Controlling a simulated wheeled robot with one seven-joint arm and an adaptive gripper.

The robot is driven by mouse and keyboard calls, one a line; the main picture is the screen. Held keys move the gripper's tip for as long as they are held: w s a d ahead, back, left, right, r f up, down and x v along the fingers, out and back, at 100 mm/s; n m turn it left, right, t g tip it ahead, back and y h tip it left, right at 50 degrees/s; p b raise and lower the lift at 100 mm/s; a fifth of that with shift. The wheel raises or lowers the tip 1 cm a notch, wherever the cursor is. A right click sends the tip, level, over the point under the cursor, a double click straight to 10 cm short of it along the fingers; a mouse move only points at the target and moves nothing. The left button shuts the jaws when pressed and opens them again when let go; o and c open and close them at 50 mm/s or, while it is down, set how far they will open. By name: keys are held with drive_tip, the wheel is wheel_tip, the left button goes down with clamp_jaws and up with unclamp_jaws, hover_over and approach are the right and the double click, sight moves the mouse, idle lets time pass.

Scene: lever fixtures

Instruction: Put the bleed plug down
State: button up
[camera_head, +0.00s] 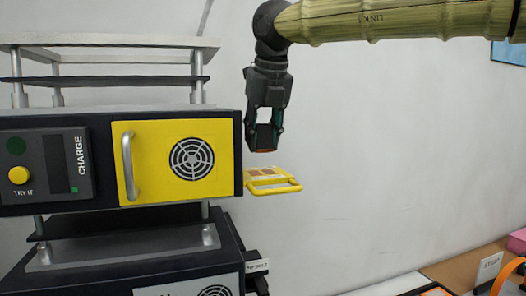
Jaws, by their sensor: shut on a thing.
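My gripper (262,142) points down to the right of the yellow-fronted box, a little above a yellow bracket-like holder. It is shut on a small dark thing with a brownish-orange edge at its fingertips, the bleed plug (264,150). Most of the plug is hidden by the fingers. The yellow holder (274,187) sticks out from the right side of the box and has a looped front bar and brownish patches on top. A gap seems to show between the fingertips and the holder.
The box has a yellow door (148,180) with a grey handle and a round vent. A CHARGE panel (73,165) with a yellow button is at its left. Shelves (110,42) stand above.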

sight(262, 172)
drive_tip(key=shift+f+p, duration=0.85)
drive_tip(key=shift+f, duration=1.4)
drive_tip(key=shift+f, duration=0.15)
drive_tip(key=o, duration=1)
drive_tip(key=b+v, duration=0.4)
drive_tip(key=v, duration=0.8)
